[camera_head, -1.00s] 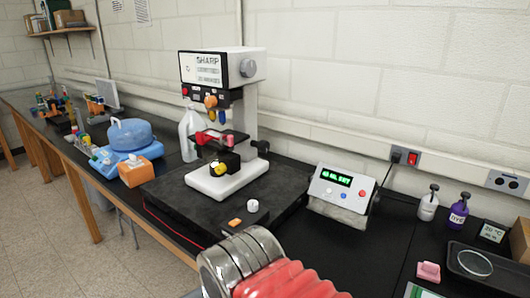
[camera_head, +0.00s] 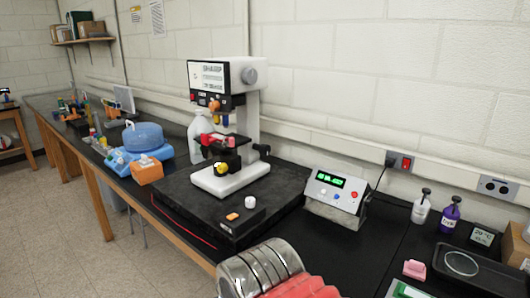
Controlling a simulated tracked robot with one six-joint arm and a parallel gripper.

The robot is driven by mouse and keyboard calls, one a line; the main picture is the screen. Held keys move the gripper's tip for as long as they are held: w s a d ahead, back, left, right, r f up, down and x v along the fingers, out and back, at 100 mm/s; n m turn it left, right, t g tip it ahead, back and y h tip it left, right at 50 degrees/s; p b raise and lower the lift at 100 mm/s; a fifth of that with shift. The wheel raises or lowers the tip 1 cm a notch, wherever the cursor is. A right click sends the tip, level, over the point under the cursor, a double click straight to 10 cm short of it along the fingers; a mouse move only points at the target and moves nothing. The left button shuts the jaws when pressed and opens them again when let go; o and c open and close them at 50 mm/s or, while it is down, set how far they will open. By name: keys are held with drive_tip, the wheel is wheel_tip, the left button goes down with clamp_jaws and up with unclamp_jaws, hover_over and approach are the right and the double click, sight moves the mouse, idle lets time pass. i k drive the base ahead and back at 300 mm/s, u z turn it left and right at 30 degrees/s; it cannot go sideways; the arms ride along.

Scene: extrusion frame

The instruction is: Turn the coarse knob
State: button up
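A white and black microscope-like instrument (camera_head: 228,75) stands on a dark slab (camera_head: 195,208) on the bench, left of centre. Its upright column rises from a white foot (camera_head: 230,180). A black knob (camera_head: 262,150) sticks out at the right side of the column, and a yellow knob (camera_head: 220,169) sits low at the front. A grey round knob (camera_head: 249,75) is on the right of the head. I cannot tell which one is the coarse knob. A metal and red ribbed part, which seems to be my arm, shows at the bottom edge. My gripper's fingers are not visible.
A control box with a green display (camera_head: 337,196) stands right of the slab. A white bottle (camera_head: 421,207), a purple bottle (camera_head: 449,215) and a black tray (camera_head: 472,265) are farther right. A blue container (camera_head: 144,136) and an orange box (camera_head: 147,171) stand left. Open floor lies at lower left.

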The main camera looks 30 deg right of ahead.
sight(264, 150)
drive_tip(key=u, duration=0.05)
drive_tip(key=i, duration=1)
drive_tip(key=z, duration=0.05)
